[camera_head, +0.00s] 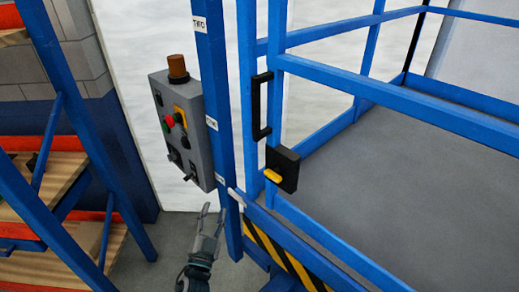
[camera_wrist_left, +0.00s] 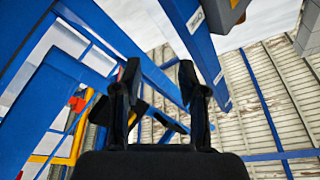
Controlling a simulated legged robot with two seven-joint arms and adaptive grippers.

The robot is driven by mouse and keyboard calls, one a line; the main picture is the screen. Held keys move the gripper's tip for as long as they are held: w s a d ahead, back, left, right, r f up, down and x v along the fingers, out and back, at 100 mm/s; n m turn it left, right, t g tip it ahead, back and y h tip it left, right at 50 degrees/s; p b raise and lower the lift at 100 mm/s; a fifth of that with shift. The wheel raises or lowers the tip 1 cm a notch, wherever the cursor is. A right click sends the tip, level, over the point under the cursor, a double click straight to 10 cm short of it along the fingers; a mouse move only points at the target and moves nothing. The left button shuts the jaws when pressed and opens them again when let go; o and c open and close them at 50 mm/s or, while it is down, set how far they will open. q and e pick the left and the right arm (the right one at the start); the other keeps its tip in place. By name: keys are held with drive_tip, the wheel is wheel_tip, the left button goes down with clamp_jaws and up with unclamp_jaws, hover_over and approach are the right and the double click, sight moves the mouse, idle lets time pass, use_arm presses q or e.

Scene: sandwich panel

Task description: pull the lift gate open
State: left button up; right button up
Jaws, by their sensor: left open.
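The lift gate (camera_head: 278,110) is a blue tubular frame in the head view, with a black vertical handle (camera_head: 261,105) on its post. Below the handle is a black latch box (camera_head: 284,169) with a yellow lever (camera_head: 272,176). The gate appears closed, in line with the railings. My left gripper (camera_head: 211,212) is open and empty, pointing up, below and left of the handle and latch, in front of the blue post. In the left wrist view its two black fingers (camera_wrist_left: 159,75) stand apart with blue beams beyond them. My right gripper is not in view.
A grey control box (camera_head: 183,130) with red, green and yellow parts hangs on the blue post (camera_head: 214,90) left of the gate. A striped black-and-yellow board (camera_head: 278,255) runs below the gate. Shelving with wooden boards (camera_head: 55,183) stands at the left. The grey platform floor (camera_head: 420,190) is clear.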

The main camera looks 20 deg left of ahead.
use_arm(q)
wheel_tip(320, 180, up, 13)
drive_tip(key=s+d+m+t+h, duration=0.1)
drive_tip(key=d+m+t+h, duration=0.2)
drive_tip(key=m+t+h, duration=0.25)
drive_tip(key=s+d+r+m+g+h, duration=0.35)
drive_tip(key=r+m+g+h, duration=0.25)
drive_tip(key=m+h, duration=0.55)
drive_tip(key=s+d+r+m+g+h, duration=0.35)
drive_tip(key=r+m+g+h, duration=0.3)
drive_tip(key=m+h, duration=0.5)
drive_tip(key=m+t+y, duration=0.2)
drive_tip(key=m+y, duration=0.6)
drive_tip(key=y, duration=0.9)
approach(252, 106)
drive_tip(key=p+x, duration=0.1)
drive_tip(key=x, duration=0.4)
drive_tip(key=p+x, duration=0.1)
drive_tip(key=x, duration=0.4)
drive_tip(key=shift+d+r, duration=0.1)
drive_tip(key=shift+d, duration=0.25)
drive_tip(key=shift+w, duration=0.35)
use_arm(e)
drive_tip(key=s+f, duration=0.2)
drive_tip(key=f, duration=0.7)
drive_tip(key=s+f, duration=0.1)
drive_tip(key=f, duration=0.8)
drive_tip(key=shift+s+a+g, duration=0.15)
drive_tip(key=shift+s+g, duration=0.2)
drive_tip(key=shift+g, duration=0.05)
